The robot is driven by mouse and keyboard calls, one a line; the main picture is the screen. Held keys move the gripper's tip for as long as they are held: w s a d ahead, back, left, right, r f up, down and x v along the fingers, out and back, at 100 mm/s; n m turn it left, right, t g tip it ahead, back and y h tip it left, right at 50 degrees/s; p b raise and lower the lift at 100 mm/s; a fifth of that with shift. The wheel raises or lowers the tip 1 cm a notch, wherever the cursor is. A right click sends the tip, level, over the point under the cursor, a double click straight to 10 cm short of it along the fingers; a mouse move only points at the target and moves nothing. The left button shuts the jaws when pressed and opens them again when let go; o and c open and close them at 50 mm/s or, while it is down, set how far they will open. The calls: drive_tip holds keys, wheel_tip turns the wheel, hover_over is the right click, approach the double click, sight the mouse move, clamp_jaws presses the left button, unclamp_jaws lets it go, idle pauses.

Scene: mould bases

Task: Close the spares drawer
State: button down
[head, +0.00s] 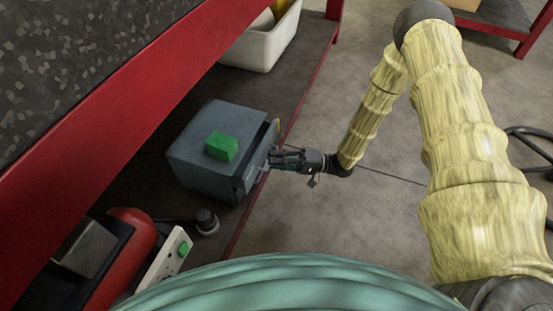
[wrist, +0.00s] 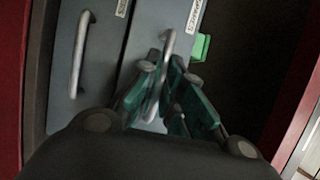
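A grey drawer cabinet (head: 205,165) stands on the low shelf, a drawer on its right side standing out with a dark gap behind its front. The wrist view shows two drawer fronts side by side: a left one with a bar handle (wrist: 80,52) and a right one with another bar handle (wrist: 168,48). Both carry small labels; I cannot read them surely. My gripper (head: 274,160) is at the cabinet's front. In the wrist view its green-padded fingers (wrist: 168,82) are close around the right handle; whether they grip it is unclear.
A green block (head: 221,147) lies on the cabinet top. A white bin (head: 262,45) stands farther along the shelf. A red tank (head: 138,228), a power strip (head: 165,262) and a dark knob-like item (head: 206,221) are nearer. The red bench edge (head: 130,100) overhangs.

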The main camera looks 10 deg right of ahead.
sight(263, 156)
drive_tip(key=shift+w+a+p, duration=0.2)
drive_tip(key=shift+w+a, duration=0.4)
drive_tip(key=shift+a, duration=0.3)
drive_tip(key=shift+w+a+p, duration=0.2)
drive_tip(key=shift+w+a, duration=0.4)
drive_tip(key=shift+a, duration=0.3)
drive_tip(key=c, duration=1.6)
unclamp_jaws()
drive_tip(key=shift+a, duration=0.1)
drive_tip(key=shift+o, duration=0.2)
drive_tip(key=shift+d, duration=0.2)
drive_tip(key=v, duration=1.2)
drive_tip(key=shift+a, duration=0.1)
